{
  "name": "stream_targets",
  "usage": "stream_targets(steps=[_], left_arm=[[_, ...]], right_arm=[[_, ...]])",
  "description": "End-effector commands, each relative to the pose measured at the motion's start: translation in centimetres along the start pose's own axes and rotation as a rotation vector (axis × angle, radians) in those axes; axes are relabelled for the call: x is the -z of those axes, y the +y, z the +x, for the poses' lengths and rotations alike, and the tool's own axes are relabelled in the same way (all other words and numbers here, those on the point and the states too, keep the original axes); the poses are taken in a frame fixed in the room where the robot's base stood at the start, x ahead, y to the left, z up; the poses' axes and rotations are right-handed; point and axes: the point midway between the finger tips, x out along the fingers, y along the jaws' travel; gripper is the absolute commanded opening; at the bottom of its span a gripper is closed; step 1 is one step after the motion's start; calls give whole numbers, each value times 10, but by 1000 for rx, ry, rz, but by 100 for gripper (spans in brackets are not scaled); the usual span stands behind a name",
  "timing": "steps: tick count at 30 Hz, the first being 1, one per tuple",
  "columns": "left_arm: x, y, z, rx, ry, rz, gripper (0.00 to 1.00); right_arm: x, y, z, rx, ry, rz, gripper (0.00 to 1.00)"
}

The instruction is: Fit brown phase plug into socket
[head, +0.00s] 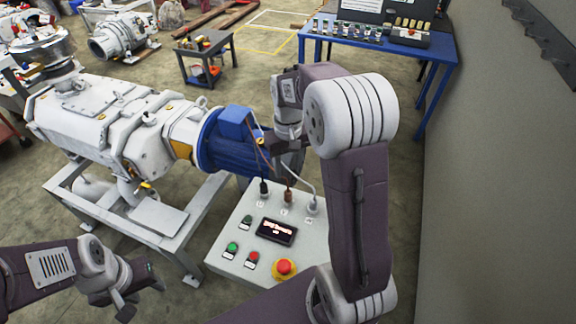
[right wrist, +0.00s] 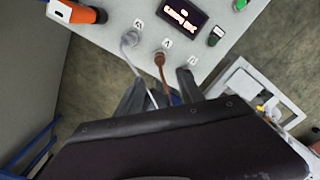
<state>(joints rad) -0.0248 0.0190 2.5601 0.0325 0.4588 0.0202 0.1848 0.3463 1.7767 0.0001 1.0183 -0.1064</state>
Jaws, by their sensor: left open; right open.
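The brown plug (head: 288,195) stands upright at the middle socket of the grey control panel (head: 232,205), its cable running up. It also shows in the right wrist view (right wrist: 160,59), and it appears seated, though the socket rim is too small to see. A black plug (head: 264,187) is on its left and a grey plug (head: 313,205) on its right in the head view. My right gripper (right wrist: 158,78) is open and empty above the panel, its fingers either side of the brown cable, apart from the plug. My left gripper (head: 128,298) is open and empty at lower left.
The panel has a lit display (head: 276,231), buttons and a red emergency stop (head: 285,267). A blue motor (head: 228,145) on the white pump (head: 95,115) stands just behind. A blue table (head: 380,45) is at the back right, beside a grey wall (head: 495,180).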

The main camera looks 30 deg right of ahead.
Motion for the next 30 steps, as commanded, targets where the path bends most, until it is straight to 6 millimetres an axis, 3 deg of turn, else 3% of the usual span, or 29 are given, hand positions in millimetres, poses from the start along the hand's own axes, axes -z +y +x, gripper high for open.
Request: stream_targets(steps=[2,4,9,14,30], left_arm=[[0,0,0,0,0,0,45],[0,0,0,0,0,0,45],[0,0,0,0,0,0,45],[0,0,0,0,0,0,45],[0,0,0,0,0,0,45]], right_arm=[[-4,-4,2,1,4,-4,45],[-21,-17,11,4,15,-15,45],[-87,-53,43,15,69,-45,45],[-128,-64,60,21,100,-56,45],[-133,-65,62,22,103,-55,45]])
